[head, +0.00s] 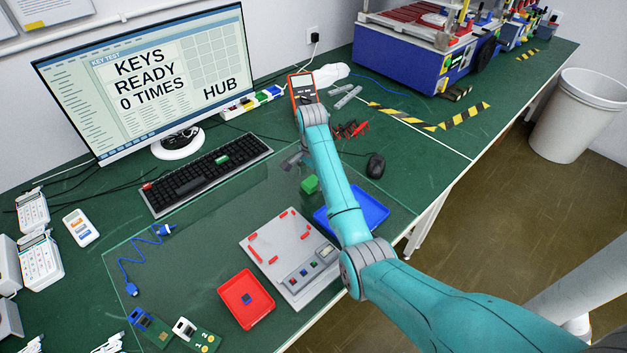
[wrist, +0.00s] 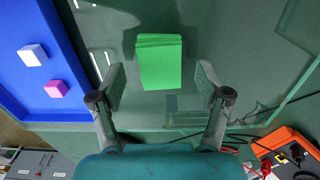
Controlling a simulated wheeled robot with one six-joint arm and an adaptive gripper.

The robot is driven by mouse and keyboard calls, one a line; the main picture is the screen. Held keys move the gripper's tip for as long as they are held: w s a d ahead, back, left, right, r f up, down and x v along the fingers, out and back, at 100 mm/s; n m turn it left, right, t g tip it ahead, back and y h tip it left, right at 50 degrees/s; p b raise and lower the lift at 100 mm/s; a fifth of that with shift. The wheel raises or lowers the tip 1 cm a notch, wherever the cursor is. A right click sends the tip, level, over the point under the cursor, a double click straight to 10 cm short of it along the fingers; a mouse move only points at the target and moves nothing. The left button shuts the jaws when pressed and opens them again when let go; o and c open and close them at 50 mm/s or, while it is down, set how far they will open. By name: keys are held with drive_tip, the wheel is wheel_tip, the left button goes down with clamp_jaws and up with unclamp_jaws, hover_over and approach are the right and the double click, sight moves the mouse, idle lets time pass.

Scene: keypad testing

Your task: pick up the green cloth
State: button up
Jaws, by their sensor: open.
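The green cloth (wrist: 159,62) looks like a small folded stack with a bright green top. In the wrist view it lies on the glass-like mat, between and just beyond my open fingers. In the head view the green cloth (head: 309,184) sits just right of my gripper (head: 292,160), partly near my arm. In the wrist view my gripper (wrist: 162,88) has its two fingers spread wide on either side of the cloth, with gaps on both sides. Nothing is held.
A blue tray (head: 375,207) with small white and pink cubes stands beside the cloth.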

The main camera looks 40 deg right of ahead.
drive_tip(key=shift+a+f, duration=0.1)
drive_tip(key=shift+f, duration=0.45)
drive_tip(key=c, duration=1)
drive_tip(key=shift+c, duration=0.2)
